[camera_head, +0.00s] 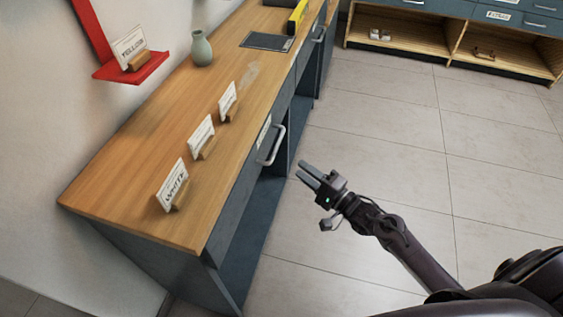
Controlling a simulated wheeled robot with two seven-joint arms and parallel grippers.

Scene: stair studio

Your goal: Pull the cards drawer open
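A dark blue-grey drawer front with a silver bar handle (272,146) and a small white label (263,131) sits under the wooden counter's edge; it looks shut. Its label is too small to read, so I cannot tell if it is the cards drawer. A further drawer handle (318,33) shows farther along the same counter. My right gripper (302,170) is over the floor, to the right of and slightly below the near handle in the picture, apart from it. Its two fingers point toward the counter with a gap between them, empty. My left gripper is not in view.
The wooden counter (150,160) carries several cards in wooden holders, one reading WHITE (171,186), a green vase (201,48) and a dark tray (267,41). A red wall shelf (110,72) is at left. A low cabinet (455,48) stands behind. The tiled floor is clear.

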